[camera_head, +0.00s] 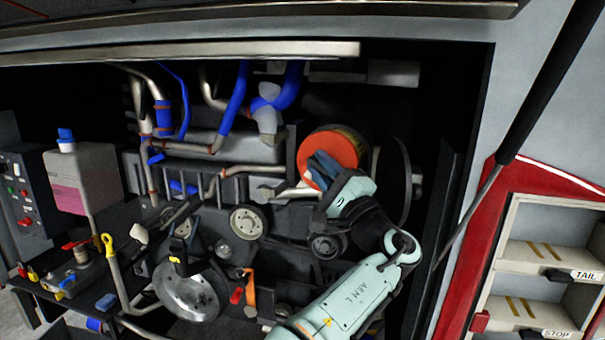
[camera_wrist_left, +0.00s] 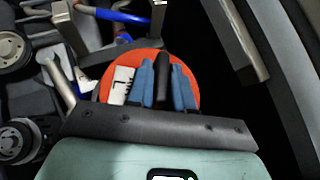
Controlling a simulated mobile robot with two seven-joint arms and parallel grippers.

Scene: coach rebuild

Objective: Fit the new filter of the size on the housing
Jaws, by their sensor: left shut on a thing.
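The filter (camera_head: 314,147) is a round drum with an orange end face and a brownish side, at the upper right of the engine bay. In the left wrist view its orange face (camera_wrist_left: 190,68) fills the middle, with a white label marked in black (camera_wrist_left: 121,84). My left gripper (camera_head: 322,168) is at that face, its blue fingers shut on a dark grip bar (camera_wrist_left: 162,76) on the filter. A dark round disc (camera_head: 397,180), perhaps the housing's cover, stands edge-on right of the filter. The housing's opening and size marking cannot be made out. My right gripper is out of view.
Engine pipes and pulleys (camera_head: 247,221) crowd the left and below. At right are the bay's dark frame and a rack with TAIL and STOP bins (camera_head: 545,262).

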